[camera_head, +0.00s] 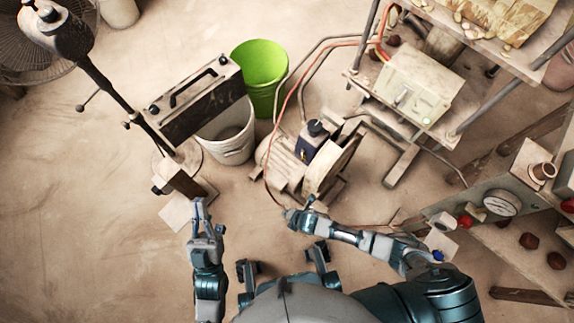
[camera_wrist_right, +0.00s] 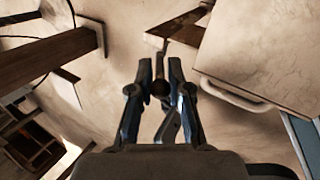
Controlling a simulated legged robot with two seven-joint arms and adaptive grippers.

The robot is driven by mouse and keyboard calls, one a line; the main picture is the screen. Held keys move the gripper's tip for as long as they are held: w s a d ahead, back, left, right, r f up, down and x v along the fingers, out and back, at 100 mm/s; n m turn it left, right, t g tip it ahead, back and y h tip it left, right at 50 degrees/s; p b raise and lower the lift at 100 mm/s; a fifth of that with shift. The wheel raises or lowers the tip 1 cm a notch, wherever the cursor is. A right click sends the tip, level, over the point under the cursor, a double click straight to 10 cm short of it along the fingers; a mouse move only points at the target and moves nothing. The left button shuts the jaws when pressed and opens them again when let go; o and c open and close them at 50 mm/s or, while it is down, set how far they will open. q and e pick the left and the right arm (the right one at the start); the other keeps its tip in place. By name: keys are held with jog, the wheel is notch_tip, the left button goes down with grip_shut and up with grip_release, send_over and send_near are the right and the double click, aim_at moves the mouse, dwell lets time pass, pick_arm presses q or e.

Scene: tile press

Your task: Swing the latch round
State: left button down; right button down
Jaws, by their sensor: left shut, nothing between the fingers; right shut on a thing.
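My right gripper (camera_wrist_right: 160,74) has its fingers on both sides of a small dark brown rod with a rounded end (camera_wrist_right: 159,87) in the right wrist view. The rod may be the latch's handle; its far end runs to a brown wooden-looking part above. In the head view my right gripper (camera_head: 298,212) is at the lower middle, just below the motor-like machine, and what it holds is too small to make out. My left gripper (camera_head: 199,209) points upward at the lower left, shut and empty, near the foot of a dark stand. No latch is clearly recognisable in the head view.
A machine with a wheel (camera_head: 331,164) stands just above my right gripper. A white bucket (camera_head: 231,150), a green bucket (camera_head: 262,62) and a dark stand (camera_head: 112,92) are behind. A gauge panel (camera_head: 480,190) and shelf frame fill the right.

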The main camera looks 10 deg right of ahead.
jog(key=shift+s+d+f+t+y, duration=0.2)
jog(key=shift+s+f+t+y, duration=0.15)
jog(key=shift+t+y, duration=0.3)
jog(key=c, duration=1.1)
grip_release()
jog(key=shift+r, duration=0.1)
jog(key=v, duration=1.1)
jog(key=shift+s+d+r, duration=0.1)
jog(key=shift+s+r, duration=0.2)
